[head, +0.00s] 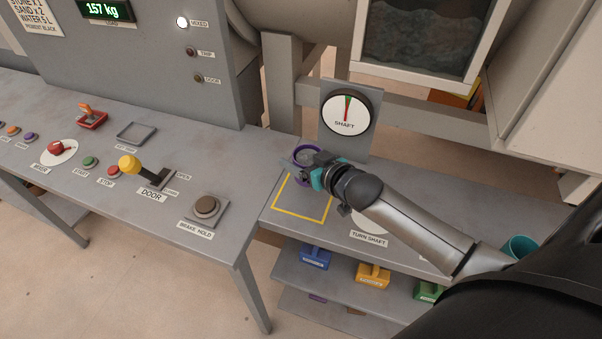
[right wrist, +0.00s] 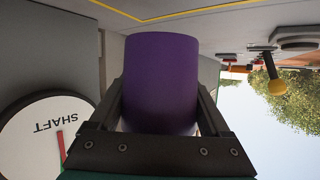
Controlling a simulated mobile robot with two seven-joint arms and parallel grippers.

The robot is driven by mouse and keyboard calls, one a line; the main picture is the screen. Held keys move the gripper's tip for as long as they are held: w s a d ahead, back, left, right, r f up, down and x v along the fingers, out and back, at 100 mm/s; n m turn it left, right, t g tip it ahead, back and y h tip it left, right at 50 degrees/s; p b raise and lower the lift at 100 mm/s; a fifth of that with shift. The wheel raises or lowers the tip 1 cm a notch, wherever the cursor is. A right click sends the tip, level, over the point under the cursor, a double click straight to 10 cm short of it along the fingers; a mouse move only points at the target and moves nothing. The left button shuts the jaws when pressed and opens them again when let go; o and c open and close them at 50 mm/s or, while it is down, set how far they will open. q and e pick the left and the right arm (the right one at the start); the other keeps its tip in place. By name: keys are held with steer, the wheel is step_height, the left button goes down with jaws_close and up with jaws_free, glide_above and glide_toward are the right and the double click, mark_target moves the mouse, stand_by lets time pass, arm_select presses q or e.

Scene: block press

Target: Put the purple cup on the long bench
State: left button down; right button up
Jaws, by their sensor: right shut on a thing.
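The purple cup (head: 305,152) is in my right gripper (head: 308,167), by the back corner of a yellow square outline (head: 302,218) on the grey bench at right (head: 400,182). In the right wrist view the cup (right wrist: 161,80) fills the space between the two dark fingers of the right gripper (right wrist: 160,108), which are shut on it. In the head view the gripper partly hides the cup, and I cannot tell whether the cup touches the bench. My left gripper is out of view.
A grey bench at left (head: 110,190) carries buttons, a yellow-knobbed lever (head: 130,164) and a brake button (head: 206,206). A shaft dial (head: 346,112) stands behind the cup. A teal cup (head: 520,246) is at right. Blue (head: 315,257) and yellow (head: 372,275) blocks sit on the shelf below.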

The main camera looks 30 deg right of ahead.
steer(key=shift+f+b, duration=0.65)
steer(key=shift+f, duration=1.55)
steer(key=shift+f, duration=0.2)
steer(key=o, duration=1.2)
steer(key=shift+c, duration=0.2)
steer(key=shift+r, duration=0.1)
steer(key=shift+r, duration=0.2)
steer(key=p+v, duration=0.2)
steer(key=v, duration=1)
steer(key=shift+p, duration=0.4)
